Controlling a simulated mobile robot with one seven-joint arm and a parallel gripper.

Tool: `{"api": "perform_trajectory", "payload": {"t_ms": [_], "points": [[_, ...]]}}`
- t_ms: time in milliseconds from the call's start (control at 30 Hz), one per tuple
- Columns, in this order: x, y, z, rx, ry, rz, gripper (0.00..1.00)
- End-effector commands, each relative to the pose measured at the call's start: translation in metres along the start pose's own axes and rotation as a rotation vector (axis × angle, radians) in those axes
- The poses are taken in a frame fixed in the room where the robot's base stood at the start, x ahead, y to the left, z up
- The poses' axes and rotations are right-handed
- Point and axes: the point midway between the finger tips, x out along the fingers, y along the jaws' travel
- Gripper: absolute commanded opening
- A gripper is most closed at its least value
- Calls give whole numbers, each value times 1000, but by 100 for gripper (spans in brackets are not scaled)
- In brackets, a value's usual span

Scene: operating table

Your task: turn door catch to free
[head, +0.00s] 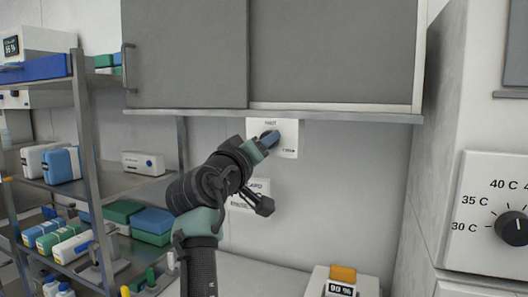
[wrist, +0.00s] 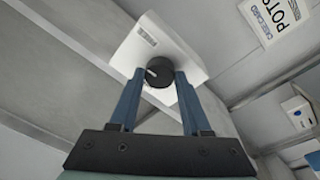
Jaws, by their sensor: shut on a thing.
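The door catch is a round black knob on a white wall plate (head: 289,137) under the grey cabinet doors. The plate also shows in the wrist view (wrist: 185,57). The black knob (wrist: 158,74) has a pale pointer mark on its face, at its left side in the wrist view. My gripper (head: 270,138) reaches up to the plate, and its blue fingers hide much of the knob in the head view. In the wrist view my gripper (wrist: 159,78) has one finger on each side of the knob, shut on it. The plate's small lettering is hard to read.
Grey cabinet doors (head: 190,55) hang above, with a ledge (head: 340,116) just over the plate. A second white plate (head: 252,194) is below, partly behind my arm. Loaded metal shelves (head: 85,130) stand at left. A temperature dial (head: 512,228) is at right.

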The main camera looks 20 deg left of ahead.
Motion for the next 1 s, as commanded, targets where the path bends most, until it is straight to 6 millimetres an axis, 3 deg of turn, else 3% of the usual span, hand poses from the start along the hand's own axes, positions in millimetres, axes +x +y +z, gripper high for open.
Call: {"api": "perform_trajectory", "payload": {"t_ms": [667, 700, 867, 1000], "points": [[0, -1, 2, 63, -8, 5, 0], [0, -1, 2, 63, -8, 4, 51], [0, -1, 1, 62, -7, 5, 78], [0, 0, 1, 62, -6, 5, 78]]}}
